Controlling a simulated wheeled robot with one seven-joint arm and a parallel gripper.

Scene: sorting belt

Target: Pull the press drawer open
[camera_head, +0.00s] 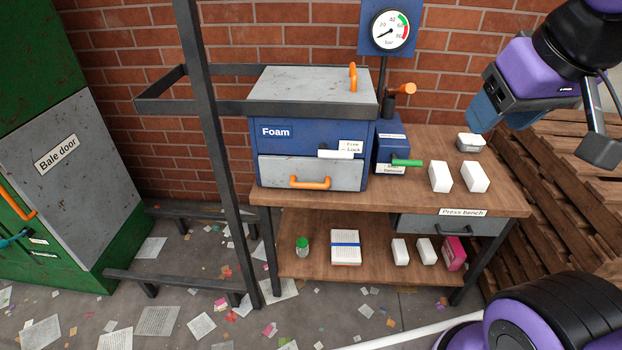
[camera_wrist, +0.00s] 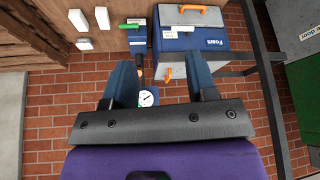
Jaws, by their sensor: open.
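A blue press labelled Foam (camera_head: 315,130) stands on the bench, with a grey front panel (camera_head: 275,172) and an orange handle (camera_head: 310,183) low on it; the panel looks closed. The bench also has a grey drawer (camera_head: 413,226) under its top, labelled Press bench, with a dark bar handle (camera_head: 455,231); it looks shut. My gripper (camera_head: 484,108) is above the bench's right end, apart from both. In the upside-down wrist view my gripper (camera_wrist: 160,65) is open and empty, with the Foam press (camera_wrist: 195,42) beyond it. The bench drawer is not visible there.
White blocks (camera_head: 440,177), a green lever (camera_head: 407,162) and a white Fire Lock lever (camera_head: 336,154) are near the press. A dark post (camera_head: 215,150) stands left of the bench. Pallets (camera_head: 570,190) stack at right. Papers litter the floor.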

